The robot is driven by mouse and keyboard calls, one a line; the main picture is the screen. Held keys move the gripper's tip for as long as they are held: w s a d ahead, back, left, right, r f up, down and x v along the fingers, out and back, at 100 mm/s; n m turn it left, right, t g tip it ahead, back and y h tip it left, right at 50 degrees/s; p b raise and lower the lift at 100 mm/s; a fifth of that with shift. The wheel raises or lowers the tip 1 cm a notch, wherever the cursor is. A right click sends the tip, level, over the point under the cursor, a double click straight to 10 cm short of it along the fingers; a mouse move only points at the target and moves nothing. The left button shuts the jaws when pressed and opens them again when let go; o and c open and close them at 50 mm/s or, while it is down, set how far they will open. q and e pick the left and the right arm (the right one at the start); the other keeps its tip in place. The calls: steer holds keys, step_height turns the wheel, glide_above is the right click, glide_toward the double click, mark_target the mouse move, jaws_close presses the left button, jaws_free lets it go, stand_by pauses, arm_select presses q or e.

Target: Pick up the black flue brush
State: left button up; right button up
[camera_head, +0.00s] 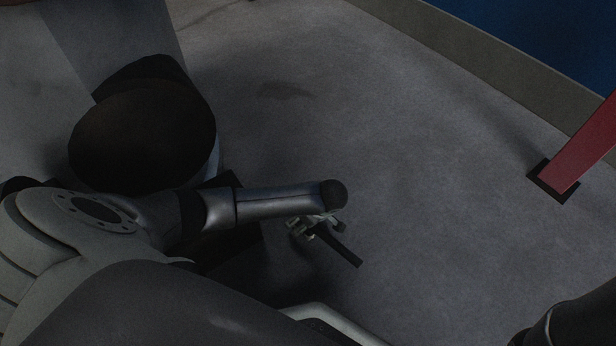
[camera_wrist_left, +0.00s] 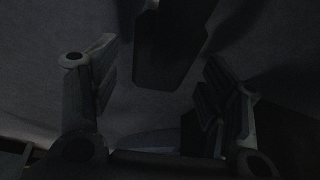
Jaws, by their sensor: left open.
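The black flue brush (camera_head: 345,252) shows in the head view as a short dark bar slanting down to the right from my left gripper. My left gripper (camera_head: 318,226) is open and low over the grey floor, partly hidden under the end of my left arm. In the left wrist view a dark, thick shape (camera_wrist_left: 166,50), which looks like the brush, lies between and beyond the spread fingers (camera_wrist_left: 155,70). Whether the fingers touch it cannot be told. The brush's other end is hidden by my arm and gripper. My right gripper is not in view.
A red post (camera_head: 585,145) with a black foot stands at the right. A large dark, round-topped object (camera_head: 140,140) is at upper left, behind my left arm. A grey ledge (camera_head: 480,70) borders a blue area at upper right. The floor (camera_head: 420,170) between is clear.

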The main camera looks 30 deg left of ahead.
arm_select(q)
steer(key=shift+f+p, duration=0.25)
steer(key=shift+p, duration=0.1)
stand_by(0.4)
steer(key=c, duration=1.3)
